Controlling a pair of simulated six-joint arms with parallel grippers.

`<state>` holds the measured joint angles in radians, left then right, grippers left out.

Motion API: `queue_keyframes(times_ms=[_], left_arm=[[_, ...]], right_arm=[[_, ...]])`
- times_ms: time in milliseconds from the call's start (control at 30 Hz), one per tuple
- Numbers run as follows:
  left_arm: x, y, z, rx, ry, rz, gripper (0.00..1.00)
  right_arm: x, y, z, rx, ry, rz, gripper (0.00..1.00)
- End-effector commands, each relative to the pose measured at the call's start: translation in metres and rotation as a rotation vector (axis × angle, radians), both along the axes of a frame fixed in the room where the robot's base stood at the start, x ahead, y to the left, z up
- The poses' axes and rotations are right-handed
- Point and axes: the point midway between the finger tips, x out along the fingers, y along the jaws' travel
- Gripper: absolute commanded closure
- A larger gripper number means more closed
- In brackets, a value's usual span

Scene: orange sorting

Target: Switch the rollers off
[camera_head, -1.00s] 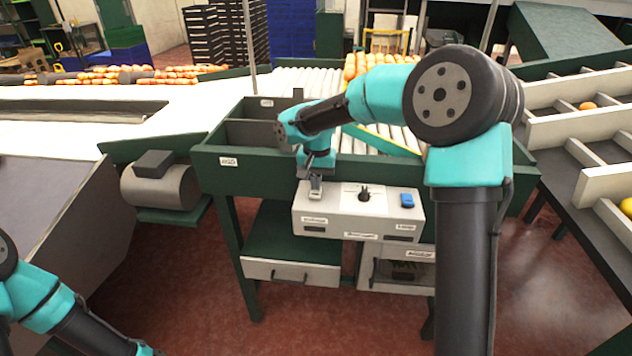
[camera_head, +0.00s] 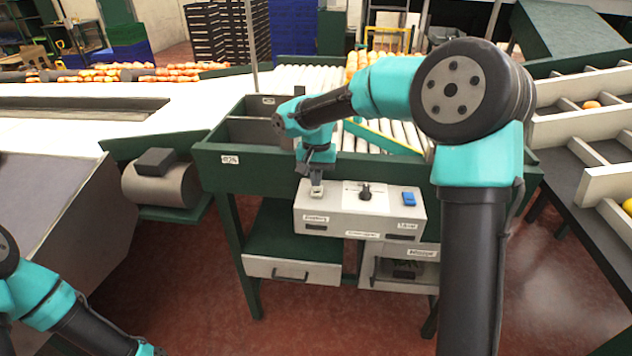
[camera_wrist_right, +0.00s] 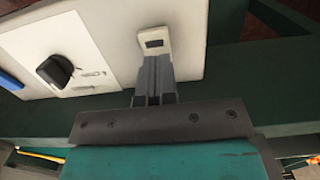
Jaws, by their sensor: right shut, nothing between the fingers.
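The white control box (camera_head: 338,220) hangs on the front of the green roller table. It carries a pale rocker switch (camera_head: 316,189) at its left, a black knob (camera_head: 365,192) on a white plate in the middle, and a blue button (camera_head: 409,198) at its right. My right gripper (camera_head: 316,180) points down at the rocker switch. In the right wrist view the shut, empty fingers (camera_wrist_right: 154,92) end right at the rocker's edge (camera_wrist_right: 153,42); I cannot tell whether they touch. The knob also shows there (camera_wrist_right: 55,70). The rollers (camera_head: 310,78) lie behind. My left gripper is out of view.
A green wall of the roller table (camera_head: 260,171) stands right behind the box. A drawer (camera_head: 292,270) and a shelf are below it. A motor drum (camera_head: 160,186) is at the left, sorting trays (camera_head: 575,125) at the right. The space in front of the box is clear.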

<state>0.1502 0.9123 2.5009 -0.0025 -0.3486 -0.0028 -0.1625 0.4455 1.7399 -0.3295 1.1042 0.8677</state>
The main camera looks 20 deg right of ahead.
Motion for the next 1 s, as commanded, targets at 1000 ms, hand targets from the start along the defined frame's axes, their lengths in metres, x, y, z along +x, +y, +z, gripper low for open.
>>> queue_keyframes(times_ms=[1000], left_arm=[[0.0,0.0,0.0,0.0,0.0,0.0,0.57]], right_arm=[[0.01,-0.008,0.125,-0.002,-0.019,-0.005,1.0]])
